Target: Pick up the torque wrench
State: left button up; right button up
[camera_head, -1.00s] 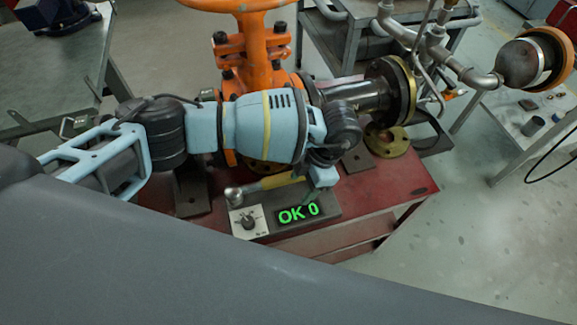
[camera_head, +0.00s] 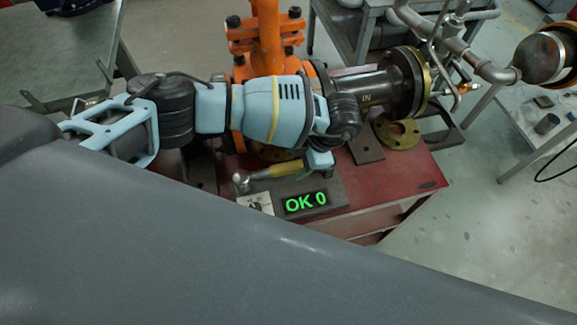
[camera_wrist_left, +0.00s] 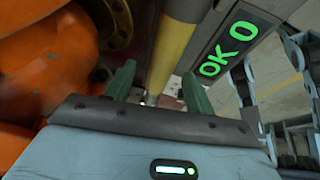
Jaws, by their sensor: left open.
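The torque wrench (camera_head: 274,171) has a yellow grip and a metal head at its left end. It lies at the tester box (camera_head: 333,191), whose green display reads OK 0. My left gripper (camera_head: 319,163) is over the right part of the wrench and hides that end. In the left wrist view, the open green fingers (camera_wrist_left: 158,88) appear on either side of the yellow wrench handle (camera_wrist_left: 172,50). I cannot tell how far the fingertips reach down beside it. My right gripper is not in view.
The orange valve (camera_head: 266,40) stands close behind my left arm, with a dark flanged pipe (camera_head: 375,92) to its right. A brass flange ring (camera_head: 398,132) lies on the red bench (camera_head: 408,178). Grey tables stand at the left and right; open floor lies at the lower right.

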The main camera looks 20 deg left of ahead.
aim_at(293, 164)
pick_arm(q)
jog(key=x, duration=0.4)
jog(key=shift+s+a, duration=0.1)
jog(key=shift+s, duration=0.1)
jog(key=shift+r, duration=0.1)
grip_shut()
jog(key=shift+w, duration=0.1)
